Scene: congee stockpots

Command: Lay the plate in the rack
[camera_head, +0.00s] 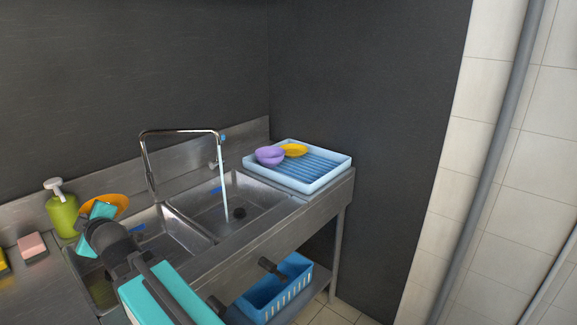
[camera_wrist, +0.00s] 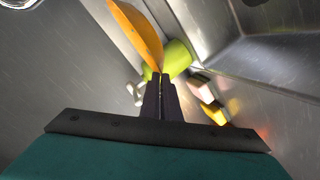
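An orange plate (camera_head: 116,203) is at the left, above the left sink basin, partly hidden behind my gripper (camera_head: 100,212). In the wrist view the plate (camera_wrist: 138,32) stands tilted, nearly edge-on, with its lower end at the fingertips of my gripper (camera_wrist: 160,78). The fingers are together and appear shut on the plate's rim. The rack (camera_head: 312,169) is a light blue ribbed tray on the drainboard at the right end of the sink. A purple bowl (camera_head: 269,156) and a yellow-orange dish (camera_head: 294,150) lie in its left and back part. Its right and front part is bare.
A running tap (camera_head: 182,131) arches over the right basin (camera_head: 262,203). A green soap bottle (camera_head: 63,216) stands near the plate, with a pink sponge (camera_head: 32,246) to its left. A blue basket (camera_head: 270,292) sits on the lower shelf. Dark walls stand behind the sink and rack.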

